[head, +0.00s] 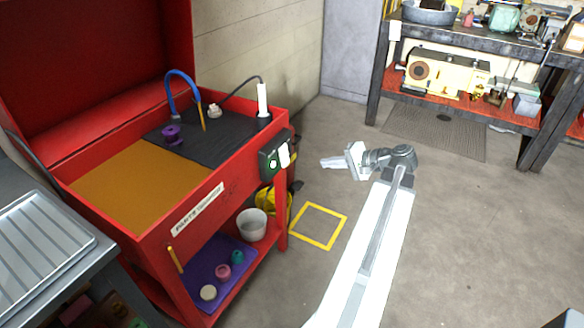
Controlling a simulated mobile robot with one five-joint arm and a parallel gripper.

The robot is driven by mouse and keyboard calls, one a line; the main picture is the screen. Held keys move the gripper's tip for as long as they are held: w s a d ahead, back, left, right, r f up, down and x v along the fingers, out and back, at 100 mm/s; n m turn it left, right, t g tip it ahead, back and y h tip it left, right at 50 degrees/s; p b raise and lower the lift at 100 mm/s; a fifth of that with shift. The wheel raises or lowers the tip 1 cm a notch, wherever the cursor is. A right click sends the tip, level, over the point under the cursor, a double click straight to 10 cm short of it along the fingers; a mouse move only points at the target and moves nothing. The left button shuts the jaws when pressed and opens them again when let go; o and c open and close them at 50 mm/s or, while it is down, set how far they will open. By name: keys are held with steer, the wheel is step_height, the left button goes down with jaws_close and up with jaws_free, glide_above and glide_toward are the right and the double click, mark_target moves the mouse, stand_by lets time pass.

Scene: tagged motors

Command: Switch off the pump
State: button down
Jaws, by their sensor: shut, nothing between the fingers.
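The red parts washer (222,216) stands at the left with its lid raised. A dark switch box (268,168) is mounted on its right end, with a pale round button on its front and a white part on its right side. I cannot tell the switch's position. No separate pump can be made out; a blue hose (169,92) and a white cylinder with a dark cable (263,98) are at the basin. My gripper (326,163) is shut and empty, pointing left toward the switch box, with a gap between them.
A yellow floor square (319,207) lies below my gripper. The washer's lower shelf holds a white bucket (252,224) and small coloured pieces. A workbench with motors (446,73) stands at the back right.

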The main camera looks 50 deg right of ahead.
steer(key=shift+w, duration=0.1)
steer(key=b, duration=0.4)
glide_toward(286, 163)
step_height(286, 163, down, 2)
steer(key=w, duration=0.3)
steer(key=w+a+b, duration=0.1)
steer(key=shift+w+f, duration=0.25)
steer(key=shift+w, duration=0.1)
steer(key=shift+w+a, duration=0.2)
steer(key=shift+w, duration=0.35)
steer(key=shift+f, duration=0.1)
